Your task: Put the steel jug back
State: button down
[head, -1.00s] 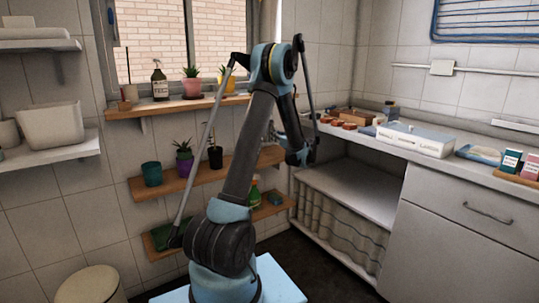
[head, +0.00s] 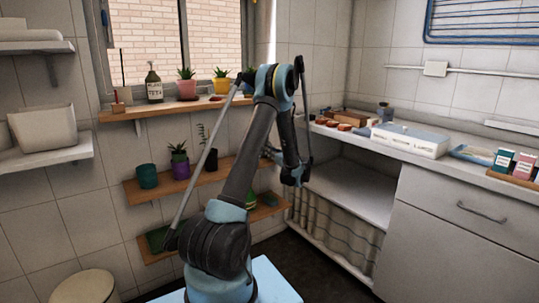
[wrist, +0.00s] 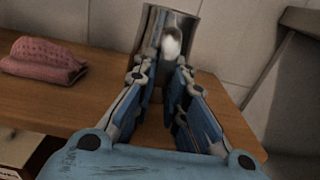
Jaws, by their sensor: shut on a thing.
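In the wrist view, my gripper (wrist: 165,72) is shut on the steel jug (wrist: 178,22), a shiny grey metal vessel at the top middle. The fingers lie in front of its lower part and hide some of it. The jug is over or on a brown wooden surface (wrist: 100,102); I cannot tell whether its base touches the wood. In the head view, I cannot make out the jug, and my arm blocks part of the shelves.
A folded pink cloth (wrist: 42,62) lies on the wood left of the jug. In the head view, wooden shelves (head: 190,182) with plant pots stand behind my arm. A counter (head: 440,160) with boxes is at right, and a bin (head: 85,287) at lower left.

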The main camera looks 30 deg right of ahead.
jog(key=c, duration=1.6)
grip_release()
